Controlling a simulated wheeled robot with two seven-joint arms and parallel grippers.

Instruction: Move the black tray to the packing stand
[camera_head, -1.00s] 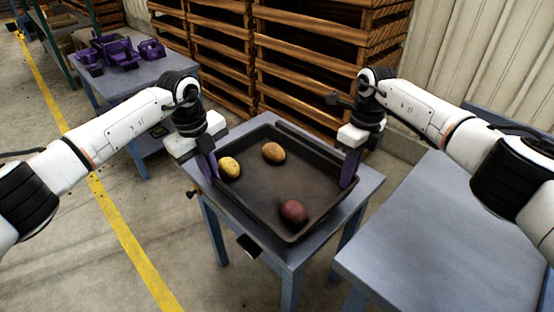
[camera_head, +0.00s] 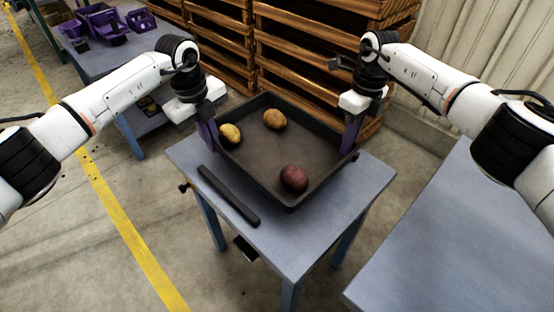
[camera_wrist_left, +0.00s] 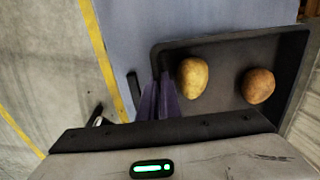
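The black tray (camera_head: 262,177) is held level between my two grippers and appears raised off the small blue-grey table below. It holds a yellow potato (camera_head: 230,134), a brown potato (camera_head: 274,119) and a dark red potato (camera_head: 294,178). My left gripper (camera_head: 209,136) is shut on the tray's left rim. Its purple fingers also show at the tray wall in the left wrist view (camera_wrist_left: 158,99). My right gripper (camera_head: 351,138) is at the right rim and looks shut on it. I cannot tell which table is the packing stand.
The small table (camera_head: 300,240) has a black bar (camera_head: 228,195) lying on its bare left part. A larger empty blue-grey table (camera_head: 450,240) stands at the right. Wooden pallets (camera_head: 310,60) are stacked behind. A table with purple bins (camera_head: 105,25) is at the back left.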

